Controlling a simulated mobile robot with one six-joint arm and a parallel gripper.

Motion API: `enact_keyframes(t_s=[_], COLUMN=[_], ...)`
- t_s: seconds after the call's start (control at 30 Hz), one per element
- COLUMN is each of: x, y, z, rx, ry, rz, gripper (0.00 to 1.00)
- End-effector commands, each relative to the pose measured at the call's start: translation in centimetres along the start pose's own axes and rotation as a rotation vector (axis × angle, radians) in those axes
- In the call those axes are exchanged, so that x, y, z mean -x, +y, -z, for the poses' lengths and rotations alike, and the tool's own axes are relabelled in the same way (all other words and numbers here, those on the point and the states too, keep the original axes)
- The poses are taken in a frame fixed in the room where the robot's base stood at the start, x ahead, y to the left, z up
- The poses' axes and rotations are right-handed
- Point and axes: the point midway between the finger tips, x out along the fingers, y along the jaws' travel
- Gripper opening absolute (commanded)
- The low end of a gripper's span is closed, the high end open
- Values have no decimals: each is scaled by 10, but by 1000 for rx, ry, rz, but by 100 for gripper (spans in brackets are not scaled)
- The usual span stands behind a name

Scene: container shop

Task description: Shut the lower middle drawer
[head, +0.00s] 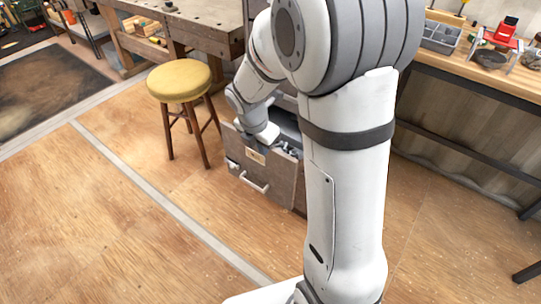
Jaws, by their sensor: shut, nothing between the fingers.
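A grey-brown drawer unit (285,186) stands on the floor behind my arm, partly hidden by it. Its front has a pale label (256,156) and a light bar handle (254,183) lower down. A dark open space shows behind the top of this front, so a drawer looks pulled out. Which drawer is the lower middle one I cannot tell. My gripper (289,149) is small and dark at the upper edge of the front, close to it. Its fingers are shut with nothing held. I cannot tell whether it touches the drawer.
A yellow-topped stool (180,80) stands left of the drawer unit, near a workbench (190,32). A wooden bench (500,78) with a grey tray (440,37) and a red tool (505,30) is at the right. The wooden floor at the front left is clear.

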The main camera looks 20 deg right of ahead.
Motion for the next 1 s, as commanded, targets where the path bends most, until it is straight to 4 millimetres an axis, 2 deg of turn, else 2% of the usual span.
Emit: enact_keyframes(t_s=[0.17,0.5,0.6,0.7,0.8,1.0], x=[-20,-93,-109,-108,-110,-112], y=[1,0,0,0,0,0], z=[0,1,-2,-21,-31,-40], rx=[25,20,19,15,17,18], ry=[1,2,1,-1,0,1], rz=[3,5,3,0,2,2], gripper=[0,0,0,0,0,0])
